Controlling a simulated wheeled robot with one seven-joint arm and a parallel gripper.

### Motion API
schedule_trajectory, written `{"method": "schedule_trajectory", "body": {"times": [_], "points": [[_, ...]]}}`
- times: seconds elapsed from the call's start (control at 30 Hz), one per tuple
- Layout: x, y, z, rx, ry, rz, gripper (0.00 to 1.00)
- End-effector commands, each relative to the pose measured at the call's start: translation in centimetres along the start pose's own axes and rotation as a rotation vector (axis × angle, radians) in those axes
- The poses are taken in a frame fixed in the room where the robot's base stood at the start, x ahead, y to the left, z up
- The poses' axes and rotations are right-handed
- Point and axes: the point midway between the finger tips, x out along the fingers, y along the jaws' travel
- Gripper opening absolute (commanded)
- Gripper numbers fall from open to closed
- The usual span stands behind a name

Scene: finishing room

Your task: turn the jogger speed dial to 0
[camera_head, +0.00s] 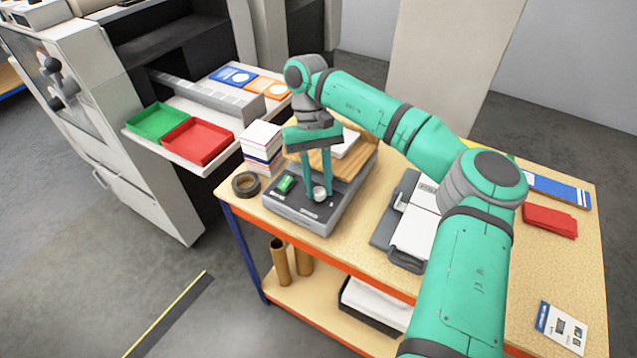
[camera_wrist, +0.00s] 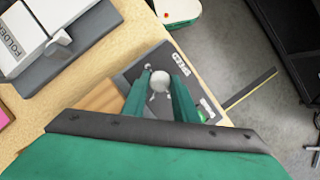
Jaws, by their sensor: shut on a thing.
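The jogger (camera_head: 297,213) is a grey, low machine with a dark top panel near the table's left corner. Its speed dial (camera_head: 319,194) is a light grey round knob on that panel; it also shows in the wrist view (camera_wrist: 160,81). My gripper (camera_head: 317,192) points down at the panel, with one green finger on each side of the dial, shut on it. In the wrist view my gripper (camera_wrist: 162,84) has the knob between its fingertips. A green switch (camera_head: 286,184) sits left of the dial. The dial's scale marks and pointer are too small to read.
A paper stack (camera_head: 262,142) and a black tape roll (camera_head: 245,184) stand close left of the jogger. A grey and white folder machine (camera_head: 412,232) stands to its right. Green (camera_head: 158,121) and red (camera_head: 197,141) trays lie on a shelf behind left.

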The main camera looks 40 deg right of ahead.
Motion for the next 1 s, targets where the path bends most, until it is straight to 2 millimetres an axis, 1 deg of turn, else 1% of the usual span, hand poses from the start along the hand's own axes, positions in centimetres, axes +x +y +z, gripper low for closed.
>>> {"method": "schedule_trajectory", "body": {"times": [0.03, 0.07, 0.1, 0.37, 0.47, 0.57, 0.67, 0.8, 1.0], "points": [[0.0, 0.0, 0.0, 0.001, 0.001, 0.0, 0.33], [0.0, 0.0, 0.0, 0.002, 0.001, 0.0, 0.4], [0.0, 0.0, 0.0, 0.001, 0.001, 0.0, 0.44], [0.0, 0.0, 0.0, 0.001, 0.0, 0.0, 0.44], [-0.4, 0.0, 0.0, 0.001, 0.001, 0.0, 0.44], [-1.5, 0.0, 0.0, 0.002, 0.001, 0.001, 0.44], [-3.2, 0.0, -0.1, 0.004, 0.003, 0.002, 0.44], [-6.1, 0.0, 0.0, 0.004, 0.003, 0.003, 0.44], [-9.0, 0.0, 0.0, 0.004, 0.002, 0.002, 0.44]]}}
